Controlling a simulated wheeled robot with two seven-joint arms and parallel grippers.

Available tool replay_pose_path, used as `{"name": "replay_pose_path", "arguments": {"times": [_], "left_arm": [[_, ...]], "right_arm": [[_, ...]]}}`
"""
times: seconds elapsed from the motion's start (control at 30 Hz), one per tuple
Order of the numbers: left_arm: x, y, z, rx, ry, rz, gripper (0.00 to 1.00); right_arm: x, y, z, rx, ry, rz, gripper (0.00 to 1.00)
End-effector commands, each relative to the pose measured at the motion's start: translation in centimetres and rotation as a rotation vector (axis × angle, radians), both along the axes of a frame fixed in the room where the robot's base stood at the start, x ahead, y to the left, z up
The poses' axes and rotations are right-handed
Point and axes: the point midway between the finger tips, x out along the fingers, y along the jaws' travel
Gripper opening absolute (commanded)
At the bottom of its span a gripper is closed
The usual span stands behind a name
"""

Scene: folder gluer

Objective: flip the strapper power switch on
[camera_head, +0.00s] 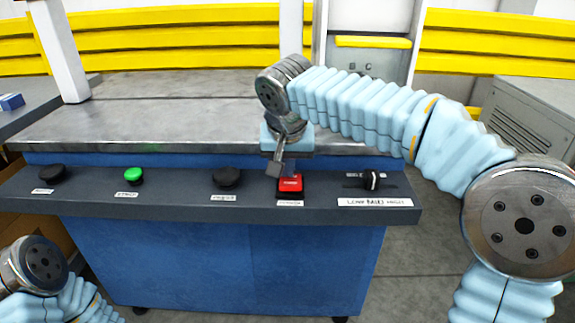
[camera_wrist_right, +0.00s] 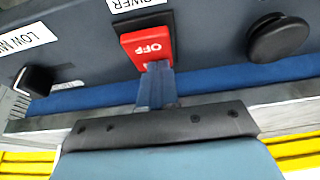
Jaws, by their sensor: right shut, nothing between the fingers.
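The red power switch (camera_head: 290,184) sits on the dark control panel, between a black knob and a rotary selector. In the right wrist view the red rocker (camera_wrist_right: 147,46) reads OFF, and a label reading POWER is beside it, upside down. My left gripper is not in view; only part of my left arm shows at the lower left.
The panel (camera_head: 90,205) also carries a green button (camera_head: 133,176), black knobs (camera_head: 227,177) and a rotary selector (camera_head: 372,181) right of the switch. A grey metal tabletop (camera_head: 150,125) lies behind. Yellow rails (camera_head: 170,42) and a grey vented cabinet (camera_head: 535,120) stand farther back.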

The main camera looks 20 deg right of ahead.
Motion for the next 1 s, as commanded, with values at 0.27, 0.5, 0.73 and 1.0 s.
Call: {"name": "replay_pose_path", "arguments": {"times": [0.27,0.5,0.73,1.0], "left_arm": [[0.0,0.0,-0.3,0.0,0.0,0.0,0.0],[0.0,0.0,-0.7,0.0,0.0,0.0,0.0],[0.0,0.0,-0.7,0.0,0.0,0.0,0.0],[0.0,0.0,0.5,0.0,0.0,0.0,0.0]], "right_arm": [[-0.5,0.1,-0.6,-0.004,0.015,0.0,0.0],[-1.6,0.4,-0.7,-0.004,0.019,0.0,0.0],[-1.7,0.5,-0.6,-0.004,0.019,0.0,0.0],[-1.6,0.2,0.7,-0.004,0.017,0.0,0.0]]}}
